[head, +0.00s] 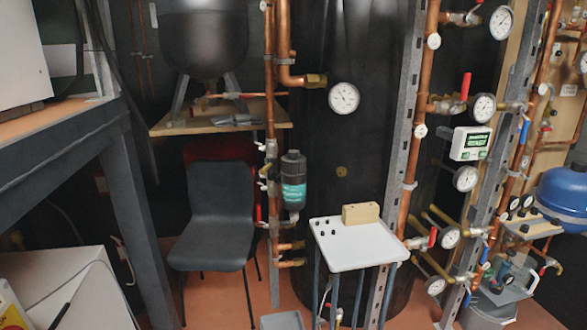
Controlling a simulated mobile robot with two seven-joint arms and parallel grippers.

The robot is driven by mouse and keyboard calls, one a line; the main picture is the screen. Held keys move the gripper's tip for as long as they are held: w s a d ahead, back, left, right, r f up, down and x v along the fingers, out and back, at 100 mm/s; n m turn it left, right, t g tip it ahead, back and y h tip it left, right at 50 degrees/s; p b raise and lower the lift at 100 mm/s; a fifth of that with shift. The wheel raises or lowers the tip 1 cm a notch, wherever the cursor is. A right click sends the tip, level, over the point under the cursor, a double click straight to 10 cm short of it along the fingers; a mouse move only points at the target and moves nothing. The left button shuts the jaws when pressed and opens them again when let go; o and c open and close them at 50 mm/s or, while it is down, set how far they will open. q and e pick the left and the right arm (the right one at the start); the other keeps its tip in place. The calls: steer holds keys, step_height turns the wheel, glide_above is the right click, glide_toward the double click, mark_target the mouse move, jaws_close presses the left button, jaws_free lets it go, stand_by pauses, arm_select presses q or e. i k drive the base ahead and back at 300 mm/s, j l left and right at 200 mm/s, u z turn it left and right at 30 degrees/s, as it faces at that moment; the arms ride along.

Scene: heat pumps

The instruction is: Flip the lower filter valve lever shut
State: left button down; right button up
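The filter (293,182) is a dark upright cylinder with a teal label, mounted just right of a vertical copper pipe (271,80). Small valve fittings sit on the pipe above and below it. A red lever (258,208) stands roughly upright at the lower left of the filter, close to the chair back. A pale fitting (262,225) sits just under it. Which of these is the lower filter valve lever, and its exact angle, is too small to tell. Neither of my grippers shows in the head view.
A dark chair (216,215) stands left of the pipe. A small white table (350,250) with a wooden block (360,213) stands to the right, in front of a large black tank (340,150). Gauges and more pipes fill the right. Some reddish floor (215,295) is clear.

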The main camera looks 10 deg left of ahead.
mark_target(256, 174)
steer(key=i+j+z, duration=0.15)
steer(key=i, duration=0.3)
steer(key=i+j+z, duration=0.15)
steer(key=i+j, duration=0.2)
steer(key=i+j+z, duration=0.15)
steer(key=i+j, duration=0.15)
steer(key=i, duration=0.25)
steer(key=i+j, duration=0.1)
steer(key=j, duration=0.2)
steer(key=i+j, duration=0.1)
steer(key=j, duration=0.2)
steer(key=i+j+z, duration=0.1)
steer(key=j, duration=0.2)
